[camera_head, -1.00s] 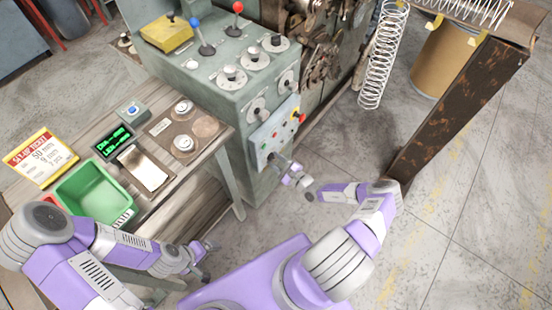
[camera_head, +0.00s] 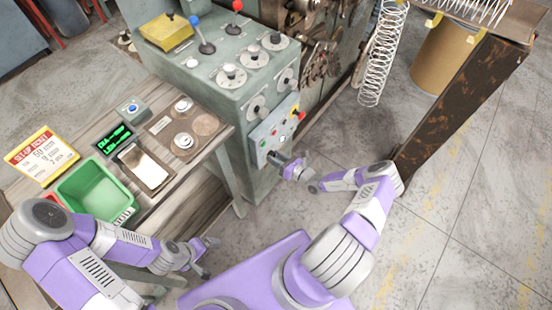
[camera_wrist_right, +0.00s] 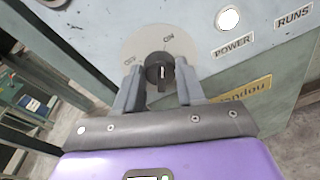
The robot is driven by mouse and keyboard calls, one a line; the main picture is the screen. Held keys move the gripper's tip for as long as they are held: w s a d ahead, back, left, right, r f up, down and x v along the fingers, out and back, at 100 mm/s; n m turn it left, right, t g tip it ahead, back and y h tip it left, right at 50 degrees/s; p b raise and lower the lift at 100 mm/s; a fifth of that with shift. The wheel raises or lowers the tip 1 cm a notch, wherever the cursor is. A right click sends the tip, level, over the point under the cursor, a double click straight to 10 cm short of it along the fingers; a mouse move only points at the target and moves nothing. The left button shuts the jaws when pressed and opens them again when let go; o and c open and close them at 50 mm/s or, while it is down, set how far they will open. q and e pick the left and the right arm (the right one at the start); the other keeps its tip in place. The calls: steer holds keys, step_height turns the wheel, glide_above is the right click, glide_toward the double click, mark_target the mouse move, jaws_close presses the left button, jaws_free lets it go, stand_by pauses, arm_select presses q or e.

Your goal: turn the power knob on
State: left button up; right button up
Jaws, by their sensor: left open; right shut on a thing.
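The power knob (camera_wrist_right: 159,72) is black and round, with a pale mark on it. It sits on a light disc marked OFF at left and ON at upper right in the right wrist view. Which label the mark lines up with is hard to tell. My right gripper (camera_wrist_right: 158,84) has a finger on each side of the knob and is shut on it. In the head view my right gripper (camera_head: 274,158) is at the lower front of the control panel (camera_head: 270,134) and hides the knob. My left gripper (camera_head: 209,257) is open and empty, low beside the bench.
A white lamp (camera_wrist_right: 227,19) is above the POWER label. The panel also has a red button (camera_head: 301,115). The bench (camera_head: 205,185) at left carries a green bin (camera_head: 95,190). A rusty chute (camera_head: 455,110) stands at right, with clear floor before it.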

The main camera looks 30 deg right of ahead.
steer(key=shift+m+b, duration=0.4)
steer(key=shift+m, duration=0.7)
steer(key=o, duration=1)
steer(key=shift+o, duration=0.2)
steer(key=f+p+v, duration=0.1)
steer(key=v, duration=0.6)
steer(key=shift+s+d+r, duration=0.2)
steer(key=shift+s+r, duration=0.05)
steer(key=shift+r, duration=0.25)
